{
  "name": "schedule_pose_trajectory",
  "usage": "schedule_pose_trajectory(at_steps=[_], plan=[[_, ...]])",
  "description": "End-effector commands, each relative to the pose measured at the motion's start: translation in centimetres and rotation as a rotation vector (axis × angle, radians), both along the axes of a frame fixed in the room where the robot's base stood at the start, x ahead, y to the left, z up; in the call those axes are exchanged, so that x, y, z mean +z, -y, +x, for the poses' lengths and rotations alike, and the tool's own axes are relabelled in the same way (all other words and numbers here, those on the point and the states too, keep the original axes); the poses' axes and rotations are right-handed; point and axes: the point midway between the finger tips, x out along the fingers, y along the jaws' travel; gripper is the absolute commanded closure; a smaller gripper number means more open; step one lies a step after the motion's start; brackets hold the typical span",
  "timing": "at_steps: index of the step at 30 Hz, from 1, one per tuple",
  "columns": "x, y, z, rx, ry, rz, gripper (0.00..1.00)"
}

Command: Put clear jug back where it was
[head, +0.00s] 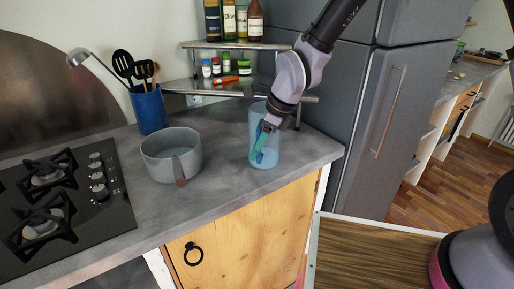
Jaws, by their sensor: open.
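The clear jug (265,152), a tall blue-tinted see-through vessel, stands upright on the grey counter near its right end. My gripper (260,155) reaches down from the upper right and overlaps the jug in the picture. Its teal fingers show at the jug's upper and middle part. The jaws are open. I cannot tell whether a finger is inside the jug or in front of it, or whether it touches the wall.
A grey pot (158,162) stands left of the jug. A blue utensil holder (149,112), a black hob (75,218) and a shelf (215,84) with bottles and jars surround the counter. A grey fridge (356,140) stands right. Bare counter (228,192) lies in front.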

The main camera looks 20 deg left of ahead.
Motion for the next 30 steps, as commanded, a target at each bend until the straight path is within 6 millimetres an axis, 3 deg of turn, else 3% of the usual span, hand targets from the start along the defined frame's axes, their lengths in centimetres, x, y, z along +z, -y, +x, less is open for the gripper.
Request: schedule_pose_trajectory(at_steps=[15,26,30], plan=[[9.1,3.9,0.3,-0.004,0.004,0.002,0.52],[10.6,4.6,0.2,0.001,0.001,0.0,0.52],[11.7,6.3,1.4,0.036,0.058,-0.009,0.52]])
